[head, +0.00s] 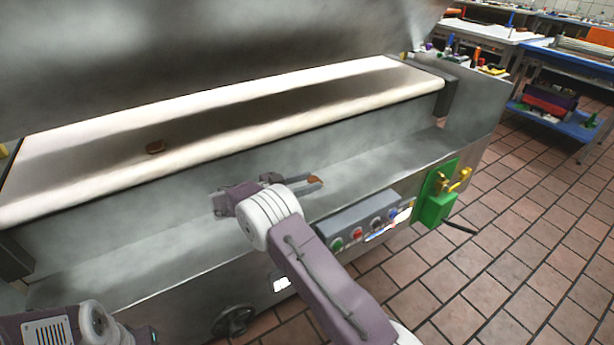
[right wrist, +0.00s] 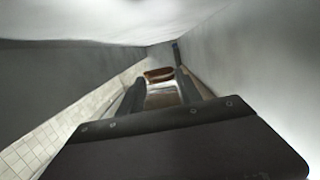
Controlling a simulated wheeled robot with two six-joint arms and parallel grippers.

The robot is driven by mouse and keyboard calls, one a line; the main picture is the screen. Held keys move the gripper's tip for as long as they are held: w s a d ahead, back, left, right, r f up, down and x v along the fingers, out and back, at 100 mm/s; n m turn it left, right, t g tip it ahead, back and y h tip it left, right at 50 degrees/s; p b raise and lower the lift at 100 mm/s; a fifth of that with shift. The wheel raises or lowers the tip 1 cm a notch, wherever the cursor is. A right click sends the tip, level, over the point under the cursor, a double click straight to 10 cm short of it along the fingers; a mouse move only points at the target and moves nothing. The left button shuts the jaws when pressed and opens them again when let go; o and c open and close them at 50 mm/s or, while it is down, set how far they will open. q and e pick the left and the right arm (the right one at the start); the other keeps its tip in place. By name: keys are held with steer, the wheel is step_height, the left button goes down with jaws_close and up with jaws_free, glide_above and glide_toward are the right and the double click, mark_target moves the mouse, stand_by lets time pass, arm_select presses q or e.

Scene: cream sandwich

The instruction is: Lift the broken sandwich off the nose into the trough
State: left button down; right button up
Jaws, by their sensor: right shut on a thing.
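A small brown sandwich piece (head: 315,180) is at the tips of my right gripper (head: 308,184), low over the steel trough (head: 400,157). In the right wrist view the reddish-brown piece (right wrist: 158,74) sits between the fingertips, and my right gripper (right wrist: 160,80) is shut on it. I cannot tell whether the piece touches the trough floor.
A grey control box (head: 365,222) with coloured buttons and a green box (head: 437,205) with a yellow valve are on the machine's front. A steel hood (head: 200,60) overhangs the belt. Cluttered tables stand at the upper right. The tiled floor at the right is clear.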

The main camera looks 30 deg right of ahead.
steer(key=shift+f, duration=0.15)
steer(key=o, duration=1.4)
steer(key=a, duration=0.3)
steer(key=a+r+p, duration=0.1)
steer(key=a, duration=0.5)
steer(key=shift+s+r, duration=0.2)
steer(key=shift+s, duration=0.2)
